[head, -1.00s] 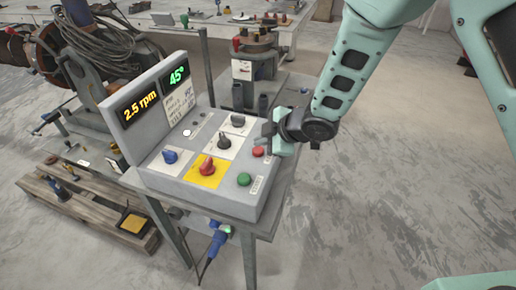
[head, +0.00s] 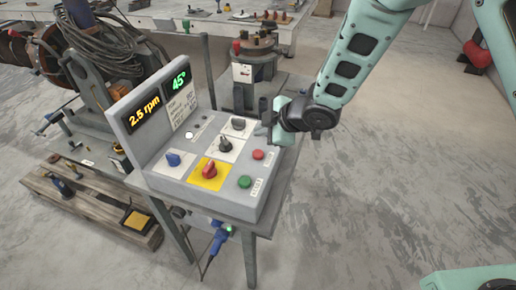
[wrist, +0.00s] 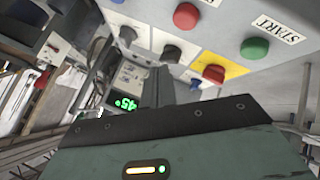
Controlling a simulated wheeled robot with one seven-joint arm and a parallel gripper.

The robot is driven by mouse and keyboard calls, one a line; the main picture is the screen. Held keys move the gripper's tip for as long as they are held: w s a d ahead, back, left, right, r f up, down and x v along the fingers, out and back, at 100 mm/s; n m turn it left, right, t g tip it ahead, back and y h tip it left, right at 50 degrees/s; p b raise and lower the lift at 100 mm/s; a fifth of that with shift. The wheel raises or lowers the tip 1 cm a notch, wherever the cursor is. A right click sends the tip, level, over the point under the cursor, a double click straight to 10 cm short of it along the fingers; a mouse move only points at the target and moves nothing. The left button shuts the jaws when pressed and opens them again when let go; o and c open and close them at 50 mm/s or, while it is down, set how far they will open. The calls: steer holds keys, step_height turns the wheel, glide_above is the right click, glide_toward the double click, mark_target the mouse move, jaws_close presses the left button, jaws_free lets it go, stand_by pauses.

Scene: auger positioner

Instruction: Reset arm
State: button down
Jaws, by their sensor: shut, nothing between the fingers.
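My gripper (head: 265,131) is shut and empty. It hangs by the right back part of the grey control panel (head: 220,202), near the red button (head: 258,155) and a black knob (head: 238,124). Whether it touches the panel is unclear. In the wrist view the shut fingers (wrist: 158,88) point toward the panel, with the red button (wrist: 186,16) and the green button (wrist: 254,48) labelled START beyond them. A red switch (head: 209,170) sits on a yellow plate, with a blue knob (head: 173,160) to its left. The display (head: 144,115) reads 2.5 rpm and 45°.
The panel stands on a metal stand (head: 250,232). A machine with coiled cable (head: 95,45) is behind left, and a wooden pallet (head: 90,205) lies on the floor at left. A small round-topped machine (head: 255,60) stands behind. The floor at right is open.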

steer(key=s+d+r+m+g+h, duration=0.2)
steer(key=s+d+r+m, duration=0.2)
steer(key=s, duration=0.6)
steer(key=s+d+r+m+g+h, duration=0.1)
steer(key=s+d+r+m+h, duration=0.1)
steer(key=s, duration=0.8)
steer(key=s+d+r+m+g+h, duration=0.2)
steer(key=s+d+r+m, duration=0.3)
steer(key=s, duration=0.5)
steer(key=shift+d+r+m+g+h, duration=0.3)
steer(key=shift+d+r, duration=0.35)
steer(key=shift+d, duration=0.2)
